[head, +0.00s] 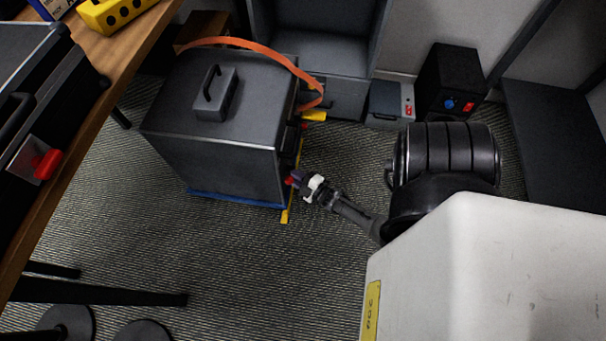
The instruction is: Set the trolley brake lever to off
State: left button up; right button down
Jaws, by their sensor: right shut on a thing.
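The trolley (210,160) is a dark grey box with a blue edge along its bottom, standing on the carpet left of centre. A small red piece, which looks like the brake lever (289,181), shows low at the trolley's right side. My right gripper (294,180) reaches in from the right and is shut on this red piece. The fingers hide most of it, so I cannot tell its setting. My left gripper is not in view.
An orange cable (262,48) arches over the trolley's top. A yellow strip (285,215) lies by its right side. A wooden table (118,48) with a dark case (30,90) and red lever (47,165) is at left. A black box (448,80) stands behind.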

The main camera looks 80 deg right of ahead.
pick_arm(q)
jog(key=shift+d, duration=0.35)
pick_arm(e)
jog(key=shift+w+a+r, duration=0.1)
jog(key=shift+w+a, duration=0.05)
jog(key=shift+w, duration=0.1)
jog(key=c, duration=1.4)
grip_release()
jog(key=o, duration=0.5)
jog(key=shift+w+a, duration=0.1)
jog(key=shift+a, duration=0.25)
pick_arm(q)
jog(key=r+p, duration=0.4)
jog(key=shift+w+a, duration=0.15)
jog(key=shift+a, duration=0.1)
pick_arm(e)
jog(key=v, duration=1.4)
jog(key=shift+d+f, duration=0.15)
jog(key=shift+f, duration=0.1)
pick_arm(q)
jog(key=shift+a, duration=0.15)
